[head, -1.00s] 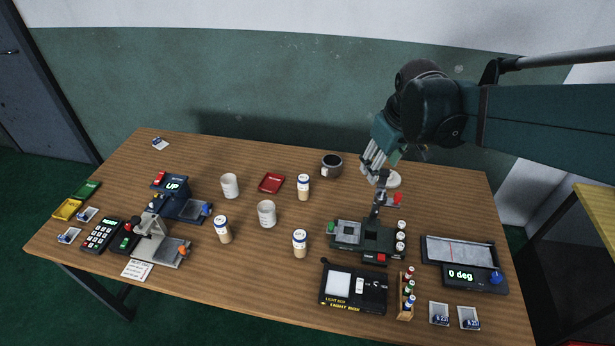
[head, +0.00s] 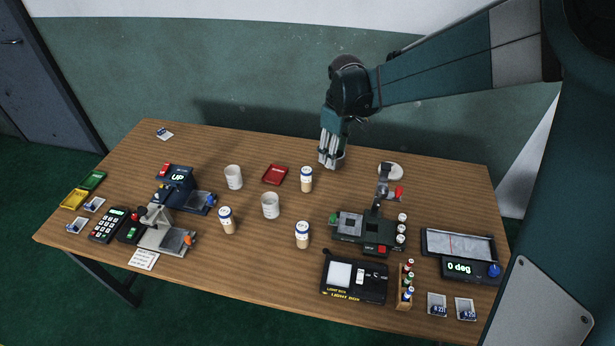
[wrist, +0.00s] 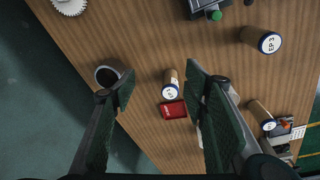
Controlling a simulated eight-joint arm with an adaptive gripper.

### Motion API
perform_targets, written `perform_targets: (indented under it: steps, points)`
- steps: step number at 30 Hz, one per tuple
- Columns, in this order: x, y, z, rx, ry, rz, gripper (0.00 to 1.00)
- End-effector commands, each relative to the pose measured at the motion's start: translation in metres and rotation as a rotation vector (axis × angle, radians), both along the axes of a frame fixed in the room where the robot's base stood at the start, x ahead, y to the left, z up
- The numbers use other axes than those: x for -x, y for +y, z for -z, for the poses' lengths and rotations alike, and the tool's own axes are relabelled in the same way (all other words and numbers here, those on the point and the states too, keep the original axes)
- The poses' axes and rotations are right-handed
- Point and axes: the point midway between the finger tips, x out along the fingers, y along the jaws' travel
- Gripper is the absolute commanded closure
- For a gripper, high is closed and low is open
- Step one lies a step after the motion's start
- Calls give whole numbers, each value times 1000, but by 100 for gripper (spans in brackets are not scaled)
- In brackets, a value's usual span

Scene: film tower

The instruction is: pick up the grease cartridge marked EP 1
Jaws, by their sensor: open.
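Three tan grease cartridges with white-and-blue ends stand on the table. My gripper (head: 328,163) is open and empty, pointing down at the dark mug, behind and right of the first cartridge. It also shows in the wrist view (wrist: 160,74).
The dark mug (wrist: 107,75) is partly hidden by my gripper in the head view. Two white cups (head: 233,177) (head: 270,207) and a red tin (head: 275,174) stand left of the first cartridge. A green splicer-like device (head: 362,232) and light box (head: 354,278) are at front right.

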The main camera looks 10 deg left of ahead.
Motion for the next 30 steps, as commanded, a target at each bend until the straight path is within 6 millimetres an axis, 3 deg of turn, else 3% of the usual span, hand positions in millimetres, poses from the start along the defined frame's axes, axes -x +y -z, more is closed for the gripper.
perform_targets:
  steps: [12,18,30]
  points:
    - [-24,66,59,41,68,-177,55]
    - [-28,90,85,55,93,-243,55]
    - [-30,101,98,62,106,-277,55]
